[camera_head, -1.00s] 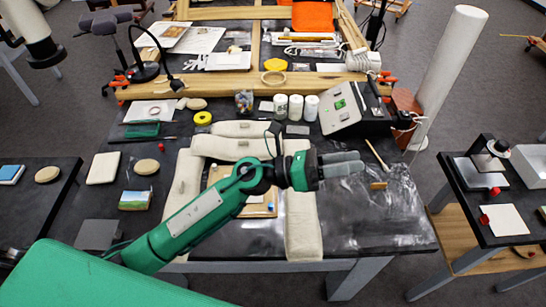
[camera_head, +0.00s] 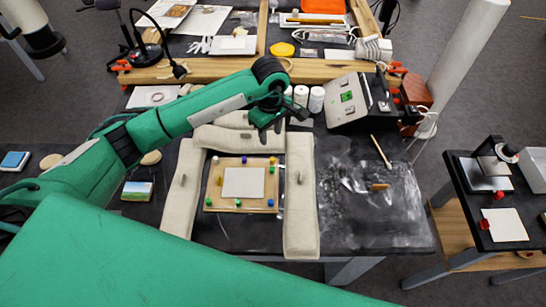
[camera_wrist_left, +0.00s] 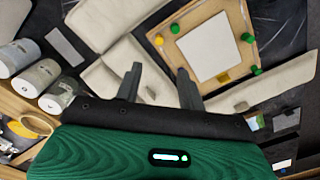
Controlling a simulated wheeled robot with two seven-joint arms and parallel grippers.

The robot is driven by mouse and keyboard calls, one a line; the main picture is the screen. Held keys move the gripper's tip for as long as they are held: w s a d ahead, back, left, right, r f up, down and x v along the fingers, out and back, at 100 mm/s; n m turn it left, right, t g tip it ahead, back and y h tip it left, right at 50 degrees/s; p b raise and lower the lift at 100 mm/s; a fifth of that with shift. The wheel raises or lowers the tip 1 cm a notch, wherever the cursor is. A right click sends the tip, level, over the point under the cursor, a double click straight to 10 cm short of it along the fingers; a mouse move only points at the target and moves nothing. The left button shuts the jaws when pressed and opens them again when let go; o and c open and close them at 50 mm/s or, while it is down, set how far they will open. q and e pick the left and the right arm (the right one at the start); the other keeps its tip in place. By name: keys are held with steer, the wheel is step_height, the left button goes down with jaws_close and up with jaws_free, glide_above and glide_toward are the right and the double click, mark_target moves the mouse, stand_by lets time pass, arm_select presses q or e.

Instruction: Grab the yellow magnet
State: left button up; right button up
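A wooden board (camera_head: 208,198) with a white sheet (camera_head: 244,182) lies on the dark table between long beige cushions. Small coloured magnets sit around the sheet. A yellow magnet (camera_wrist_left: 159,40) is at the board's left corner in the left wrist view, beside a green magnet (camera_wrist_left: 175,28). My left gripper (camera_head: 268,132) hangs beyond the board's far edge, over the far cushion. In the left wrist view its two fingers (camera_wrist_left: 158,78) are apart with nothing between them. My right gripper is not in view.
Beige cushions flank the board left (camera_head: 182,190) and right (camera_head: 301,205). White jars (camera_head: 316,99) and a grey box with a green screen (camera_head: 348,100) stand behind to the right.

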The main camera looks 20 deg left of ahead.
arm_select(q)
steer(key=p, duration=0.2)
glide_above(273, 159)
steer(key=f, duration=0.6)
steer(key=shift+a+f, duration=0.15)
steer(key=shift+a, duration=0.15)
steer(key=shift+d+f+p, duration=0.15)
steer(key=shift+f+p, duration=0.3)
step_height(273, 159, down, 3)
steer(key=shift+d+f+p, duration=0.1)
steer(key=shift+d+p, duration=0.05)
steer(key=shift+p, duration=0.85)
steer(key=shift+f, duration=0.6)
jaws_close()
